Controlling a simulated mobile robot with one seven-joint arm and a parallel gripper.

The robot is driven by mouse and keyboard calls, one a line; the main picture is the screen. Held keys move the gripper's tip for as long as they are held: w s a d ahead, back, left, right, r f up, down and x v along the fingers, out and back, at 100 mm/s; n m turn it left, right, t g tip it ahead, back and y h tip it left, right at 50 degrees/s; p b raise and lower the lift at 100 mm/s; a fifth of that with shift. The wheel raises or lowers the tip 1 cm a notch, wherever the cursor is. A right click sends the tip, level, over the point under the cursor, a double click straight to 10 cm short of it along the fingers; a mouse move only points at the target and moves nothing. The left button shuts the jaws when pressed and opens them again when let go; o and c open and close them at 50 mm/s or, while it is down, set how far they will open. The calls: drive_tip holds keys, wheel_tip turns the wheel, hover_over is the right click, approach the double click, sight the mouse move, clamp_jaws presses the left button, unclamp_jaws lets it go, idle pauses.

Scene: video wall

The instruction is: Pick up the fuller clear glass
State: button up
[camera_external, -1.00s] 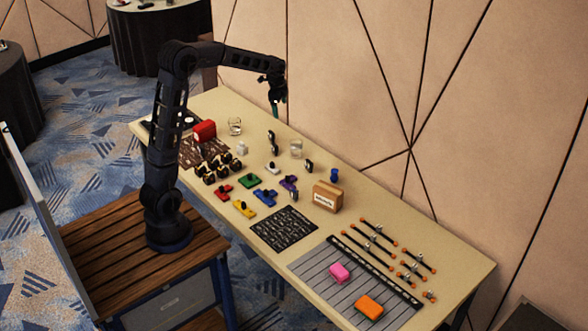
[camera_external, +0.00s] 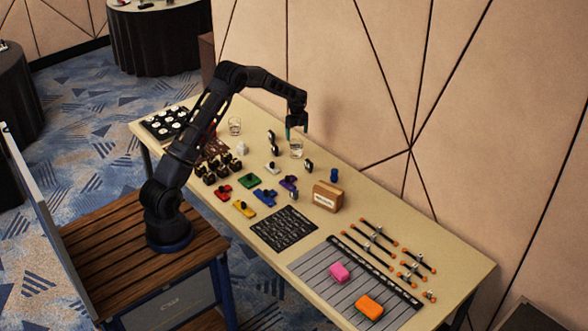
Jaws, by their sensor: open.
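Two clear glasses stand upright on the long beige table (camera_external: 440,265). One glass (camera_external: 235,126) is toward the table's far left end. The other glass (camera_external: 296,150) is near the wall-side edge, right of the first. The picture is too small to compare how full they are. My gripper (camera_external: 297,134) points down with its fingers at the top of the right-hand glass in the picture. It is open and holds nothing. I cannot tell whether the fingers are around the rim or still above it.
Dark upright pieces (camera_external: 272,140) stand left of the right-hand glass, and another (camera_external: 308,167) at its lower right. A blue cup (camera_external: 334,175) and a cardboard box (camera_external: 328,197) stand farther right. The wall (camera_external: 340,80) is close behind. Coloured blocks (camera_external: 249,181) lie in front.

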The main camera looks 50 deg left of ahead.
sight(296, 149)
drive_tip(key=f, duration=0.7)
drive_tip(key=shift+w+a, duration=0.2)
drive_tip(key=shift+w+a+f, duration=0.1)
drive_tip(key=shift+a+f, duration=0.1)
drive_tip(key=shift+f, duration=1.1)
drive_tip(key=shift+w+a+f, duration=0.1)
drive_tip(key=shift+a+f, duration=0.1)
drive_tip(key=shift+f, duration=1.05)
drive_tip(key=shift+c, duration=0.2)
drive_tip(key=c, duration=1.3)
drive_tip(key=shift+r, duration=0.25)
wheel_tip(296, 149, up, 20)
drive_tip(key=shift+f, duration=0.25)
